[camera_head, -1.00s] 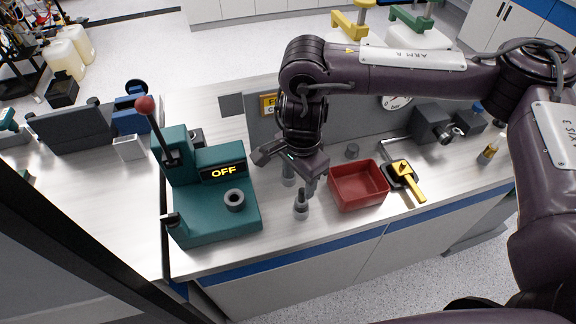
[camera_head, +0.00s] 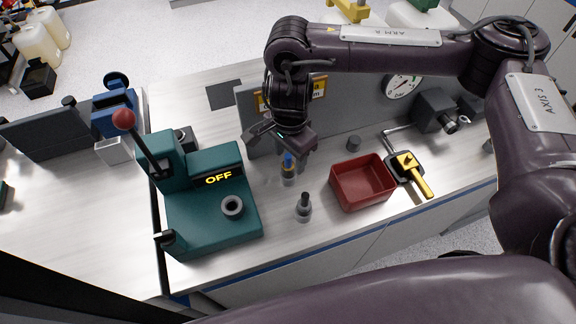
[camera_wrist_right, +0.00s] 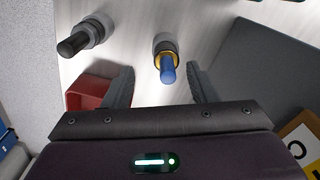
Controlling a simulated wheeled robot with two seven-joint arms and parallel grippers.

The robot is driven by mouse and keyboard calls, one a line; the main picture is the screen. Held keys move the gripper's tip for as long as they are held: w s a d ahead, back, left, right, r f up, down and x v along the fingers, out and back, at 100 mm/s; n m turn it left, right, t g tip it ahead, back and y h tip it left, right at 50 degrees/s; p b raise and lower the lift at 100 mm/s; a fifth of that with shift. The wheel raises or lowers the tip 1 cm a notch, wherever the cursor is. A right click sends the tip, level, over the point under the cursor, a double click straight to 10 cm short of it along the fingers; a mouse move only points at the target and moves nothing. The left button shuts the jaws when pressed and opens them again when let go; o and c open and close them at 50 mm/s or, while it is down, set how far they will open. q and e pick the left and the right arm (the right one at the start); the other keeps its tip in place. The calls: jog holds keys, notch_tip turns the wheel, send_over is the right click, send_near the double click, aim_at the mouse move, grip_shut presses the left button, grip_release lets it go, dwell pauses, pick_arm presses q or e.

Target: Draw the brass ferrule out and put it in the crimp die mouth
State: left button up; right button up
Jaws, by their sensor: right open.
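A brass ferrule (camera_wrist_right: 164,57) shows as a yellow-gold ring around the base of a blue pin (camera_wrist_right: 168,72), in a grey round holder. In the head view the blue-topped piece (camera_head: 288,162) stands upright on the bench under my right gripper (camera_head: 279,150). In the right wrist view my right gripper (camera_wrist_right: 160,80) is open and empty, with the blue pin in line with the gap between its fingers. I cannot tell how far off it is. A grey ring, likely the crimp die mouth (camera_head: 232,205), sits on the teal press (camera_head: 210,230), left of the gripper. My left gripper is not in view.
A grey holder with a black pin (camera_head: 304,208) stands in front. A red bin (camera_head: 362,184) and a yellow-handled tool (camera_head: 412,175) lie to the right. A grey upright panel (camera_head: 345,112) stands behind. The press lever has a red knob (camera_head: 124,120).

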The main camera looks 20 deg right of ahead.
aim_at(289, 164)
jog(key=f, duration=0.2)
jog(key=w+f, duration=0.1)
jog(key=f, duration=0.2)
jog(key=shift+d, duration=0.1)
jog(key=c, duration=1.1)
